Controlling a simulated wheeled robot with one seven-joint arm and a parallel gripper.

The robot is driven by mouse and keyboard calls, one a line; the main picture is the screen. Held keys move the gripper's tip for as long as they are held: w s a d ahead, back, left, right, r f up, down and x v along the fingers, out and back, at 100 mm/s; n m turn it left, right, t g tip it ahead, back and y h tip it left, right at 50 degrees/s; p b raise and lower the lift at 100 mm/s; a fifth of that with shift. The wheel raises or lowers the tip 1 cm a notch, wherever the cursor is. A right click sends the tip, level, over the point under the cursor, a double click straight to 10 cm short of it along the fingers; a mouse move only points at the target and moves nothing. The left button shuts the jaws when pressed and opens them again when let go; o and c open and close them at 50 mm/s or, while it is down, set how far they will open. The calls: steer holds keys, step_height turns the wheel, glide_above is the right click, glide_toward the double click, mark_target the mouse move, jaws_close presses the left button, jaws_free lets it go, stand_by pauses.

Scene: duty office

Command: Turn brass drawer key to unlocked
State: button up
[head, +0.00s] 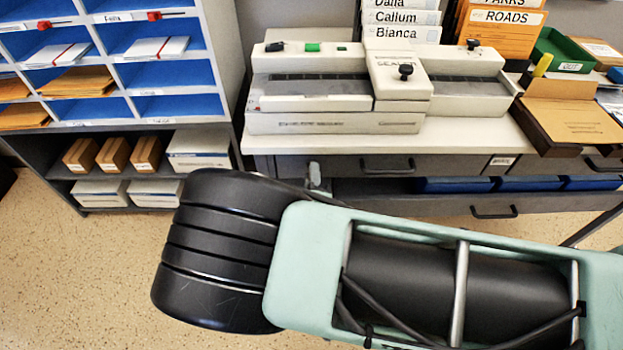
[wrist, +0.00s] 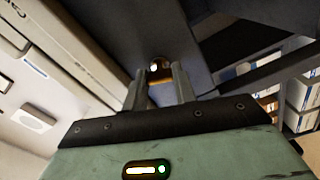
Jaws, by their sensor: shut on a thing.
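The brass drawer key (wrist: 160,75) shows in the wrist view as a small brass piece with a bright spot, against a dark grey drawer front. My gripper (wrist: 161,85) has its two grey fingers on either side of the key and is shut on it. How far the key is turned cannot be told. In the head view the key is hidden behind my arm. The grey drawer front (head: 335,166) under the desk top shows there, with a black bar handle (head: 388,166).
A beige sealing machine (head: 335,122) stands on the white desk top (head: 460,137). A lower drawer with blue boxes (head: 455,185) appears pulled out. A pigeonhole shelf (head: 110,75) stands at the left. The speckled floor (head: 80,270) is clear at lower left.

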steer(key=shift+o, duration=0.2)
steer(key=m+b, duration=0.1)
steer(key=m, duration=0.6)
steer(key=shift+f+b, duration=0.1)
steer(key=shift+b, duration=0.2)
steer(key=m+b, duration=0.1)
steer(key=m, duration=0.6)
steer(key=shift+b, duration=0.35)
steer(key=shift+c, duration=0.2)
steer(key=shift+o, duration=0.2)
steer(key=o, duration=1)
steer(key=shift+c, duration=0.2)
steer(key=shift+s, duration=0.1)
steer(key=s, duration=1.7)
steer(key=shift+a, duration=0.3)
